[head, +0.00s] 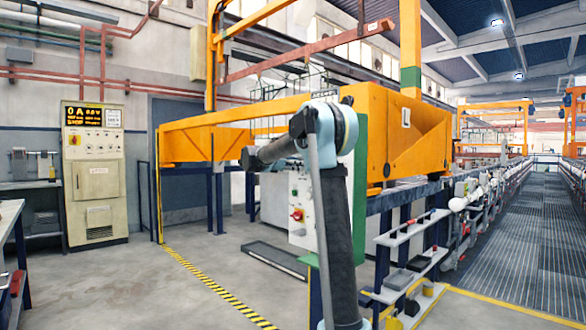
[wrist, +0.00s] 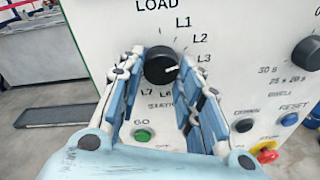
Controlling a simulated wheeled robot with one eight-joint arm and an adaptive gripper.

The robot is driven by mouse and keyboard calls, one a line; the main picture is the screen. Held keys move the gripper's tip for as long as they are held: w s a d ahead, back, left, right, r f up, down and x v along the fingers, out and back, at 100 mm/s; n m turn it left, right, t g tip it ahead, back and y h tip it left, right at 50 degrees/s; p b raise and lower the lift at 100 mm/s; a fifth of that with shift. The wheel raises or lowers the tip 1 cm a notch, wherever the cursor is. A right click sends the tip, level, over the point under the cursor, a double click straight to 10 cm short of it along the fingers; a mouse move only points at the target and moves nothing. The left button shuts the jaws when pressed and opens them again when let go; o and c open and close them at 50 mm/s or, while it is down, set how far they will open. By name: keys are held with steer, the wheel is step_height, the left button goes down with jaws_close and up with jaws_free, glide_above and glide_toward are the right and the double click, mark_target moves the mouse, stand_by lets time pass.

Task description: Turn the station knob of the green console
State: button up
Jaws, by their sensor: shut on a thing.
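The station knob (wrist: 159,68) is a round black dial with a white pointer mark, on the pale panel of the console (wrist: 225,75). The mark points right and slightly down, near the L3 label. LOAD, L1, L2 and L3 are readable around it; the labels below are partly hidden. My gripper (wrist: 161,62) has a blue-padded finger on each side of the knob and is shut on it. In the head view the console's white face (head: 301,190), with green edging, stands behind my arm. My gripper cannot be made out there.
A second black knob (wrist: 307,53) is at the panel's right. A green button (wrist: 142,135), a blue button (wrist: 289,119) and a red stop button (wrist: 267,156) sit lower. A low dark platform (head: 275,258) lies left of the console. Open floor (head: 170,290) extends left.

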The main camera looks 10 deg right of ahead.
steer(key=m+t, duration=0.1)
steer(key=m, duration=0.7)
steer(key=m+t, duration=0.1)
steer(key=m, duration=0.7)
steer(key=m+t, duration=0.1)
steer(key=m, duration=0.8)
steer(key=shift+s+d, duration=0.15)
steer(key=shift+d, duration=0.05)
steer(key=shift+m, duration=0.3)
steer(key=o, duration=1.1)
steer(key=shift+c, duration=0.2)
steer(key=shift+a, duration=0.1)
